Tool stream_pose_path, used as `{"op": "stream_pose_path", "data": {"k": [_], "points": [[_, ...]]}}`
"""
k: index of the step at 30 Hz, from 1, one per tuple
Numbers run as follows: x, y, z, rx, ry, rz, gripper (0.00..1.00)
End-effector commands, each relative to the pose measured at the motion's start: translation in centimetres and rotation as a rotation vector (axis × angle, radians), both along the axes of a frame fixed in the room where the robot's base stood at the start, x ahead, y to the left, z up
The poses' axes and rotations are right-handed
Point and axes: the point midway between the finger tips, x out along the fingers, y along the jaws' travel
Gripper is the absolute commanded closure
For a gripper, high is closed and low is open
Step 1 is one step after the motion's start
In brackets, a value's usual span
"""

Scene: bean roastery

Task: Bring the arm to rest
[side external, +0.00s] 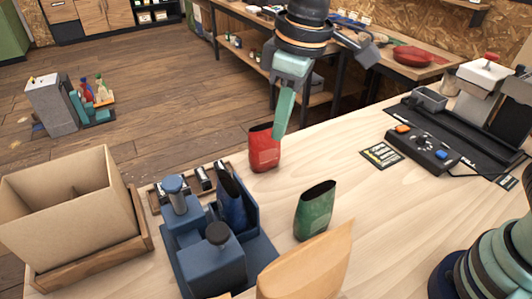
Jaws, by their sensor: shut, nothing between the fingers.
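My gripper (280,128) hangs down from the top of the view with its teal fingers shut and nothing held. Its tip shows at the upper right edge of a red open-topped bag (263,152) that stands on the pale wooden table (375,215). I cannot tell whether the tip touches the bag or is just in front of it. The arm is bent out over the table, clear of the tabletop.
A green open bag (314,211) stands mid-table. A blue device (212,262) holds a dark blue bag (231,198). A cardboard box (70,205) is at left, a tan paper bag (305,270) in front. A control box (423,146) is at right. Bare table lies right of the green bag.

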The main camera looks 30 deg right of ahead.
Motion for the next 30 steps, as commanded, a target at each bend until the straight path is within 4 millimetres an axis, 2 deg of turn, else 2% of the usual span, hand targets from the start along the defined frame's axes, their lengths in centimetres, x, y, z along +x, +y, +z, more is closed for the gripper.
{"op": "stream_pose_path", "data": {"k": [1, 6, 12, 15, 18, 21, 30], "points": [[0.3, -2.7, 0.7, 0.019, -0.027, -0.066, 1.0], [-0.2, -10.1, 1.6, 0.064, -0.106, -0.261, 1.0], [-2.2, -17.5, 1.3, 0.104, -0.206, -0.481, 1.0], [-3.4, -20.2, 0.8, 0.116, -0.251, -0.571, 1.0], [-4.3, -21.9, 0.3, 0.122, -0.283, -0.635, 1.0], [-4.8, -22.9, -0.1, 0.126, -0.303, -0.672, 1.0], [-5.0, -23.3, -0.3, 0.127, -0.309, -0.686, 1.0]]}}
